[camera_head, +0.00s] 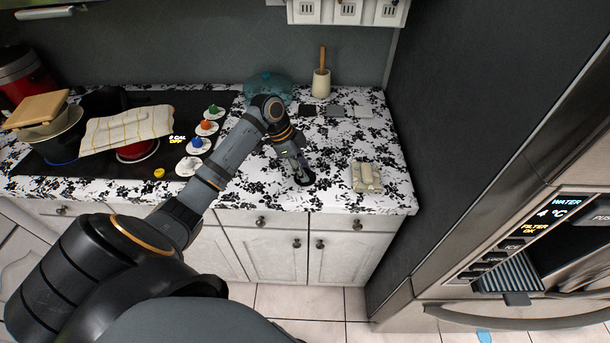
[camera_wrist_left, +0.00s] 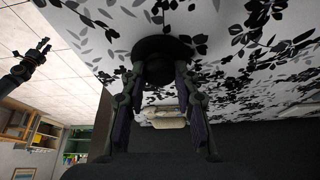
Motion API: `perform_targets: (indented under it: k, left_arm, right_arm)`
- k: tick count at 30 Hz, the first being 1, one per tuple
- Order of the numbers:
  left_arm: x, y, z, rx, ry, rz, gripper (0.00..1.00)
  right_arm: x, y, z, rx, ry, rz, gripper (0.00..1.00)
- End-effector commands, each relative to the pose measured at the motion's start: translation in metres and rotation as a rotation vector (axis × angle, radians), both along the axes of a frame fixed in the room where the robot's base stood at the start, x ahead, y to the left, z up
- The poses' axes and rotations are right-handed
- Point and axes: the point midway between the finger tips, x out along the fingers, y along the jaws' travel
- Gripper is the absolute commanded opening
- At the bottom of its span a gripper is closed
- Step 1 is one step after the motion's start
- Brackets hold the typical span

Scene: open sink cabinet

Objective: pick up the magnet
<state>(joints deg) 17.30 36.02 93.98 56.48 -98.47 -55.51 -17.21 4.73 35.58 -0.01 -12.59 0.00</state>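A small dark round disc (camera_head: 305,180) lies on the black-and-white patterned counter, just under my left gripper (camera_head: 300,174). It is likely the magnet, though its details are too dark to be sure. In the left wrist view the disc (camera_wrist_left: 163,46) shows straight ahead, past the fingertips. My left gripper (camera_wrist_left: 161,72) points down at it with its fingers apart and nothing seen lifted between them. I cannot tell whether the tips touch the disc. My right gripper (camera_wrist_left: 42,46) shows small at the left of the wrist view, away from the counter; its opening is unclear.
A folded pale cloth bundle (camera_head: 367,177) lies right of the disc. A utensil crock (camera_head: 321,83), a teal glass bowl (camera_head: 268,86) and several flat squares (camera_head: 335,110) stand behind. The stove with a cloth-covered pot (camera_head: 128,130) is left. The fridge (camera_head: 500,180) borders the right.

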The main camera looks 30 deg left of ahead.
Motion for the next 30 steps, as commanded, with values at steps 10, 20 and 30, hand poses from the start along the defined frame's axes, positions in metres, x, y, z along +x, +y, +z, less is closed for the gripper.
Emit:
perform_targets:
  k: [10,20,30]
  left_arm:
    - [0.000,0.000,0.001,0.000,0.000,0.000,0.08]
    - [-0.006,-0.002,0.039,0.005,-0.005,-0.003,0.08]
    - [-0.082,-0.039,0.104,0.015,-0.001,-0.002,0.08]
  right_arm:
    - [0.002,0.003,-0.001,0.004,-0.003,-0.001,0.40]
    - [0.000,0.004,-0.014,0.005,0.000,-0.001,0.40]
    - [-0.001,0.004,-0.036,0.004,0.002,-0.002,0.40]
